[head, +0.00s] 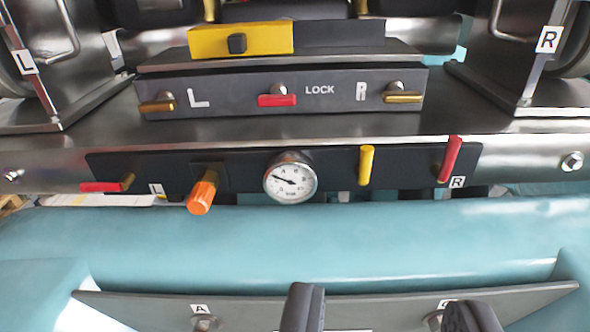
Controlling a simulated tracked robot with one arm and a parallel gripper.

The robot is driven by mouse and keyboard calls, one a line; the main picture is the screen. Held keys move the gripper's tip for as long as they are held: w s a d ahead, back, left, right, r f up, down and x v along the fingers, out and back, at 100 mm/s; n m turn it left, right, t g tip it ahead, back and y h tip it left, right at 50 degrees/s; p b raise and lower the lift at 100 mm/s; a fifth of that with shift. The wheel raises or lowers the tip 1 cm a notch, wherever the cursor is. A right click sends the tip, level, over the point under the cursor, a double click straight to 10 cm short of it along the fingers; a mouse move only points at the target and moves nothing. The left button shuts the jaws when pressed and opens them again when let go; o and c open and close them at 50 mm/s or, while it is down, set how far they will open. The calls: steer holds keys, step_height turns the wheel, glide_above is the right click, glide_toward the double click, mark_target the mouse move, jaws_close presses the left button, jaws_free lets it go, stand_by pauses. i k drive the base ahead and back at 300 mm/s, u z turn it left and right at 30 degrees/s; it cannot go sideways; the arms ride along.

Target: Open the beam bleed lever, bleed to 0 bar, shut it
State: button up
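The dark beam panel carries a round white gauge (291,181). Its needle points left and slightly up; the scale is too small to read surely. Right of the gauge a yellow lever (366,165) stands upright. A red lever (449,159) by the R label is also roughly upright. A red lever (106,186) by the L label lies level. No readable label shows which one is the bleed lever. My gripper (388,297) is open and empty, its two dark fingers wide apart at the bottom, nearer than the panel and touching no lever.
An orange knob (202,192) sticks out left of the gauge. Above, a grey LOCK block (330,107) carries a red lever (277,99) and two brass levers. A teal tube (300,243) and a grey plate (130,306) with knobs lie below the panel.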

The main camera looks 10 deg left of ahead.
mark_target(363, 171)
steer(key=z, duration=0.8)
steer(key=k, duration=1.1)
steer(key=u, duration=0.6)
steer(key=i, duration=1)
steer(key=z, duration=0.1)
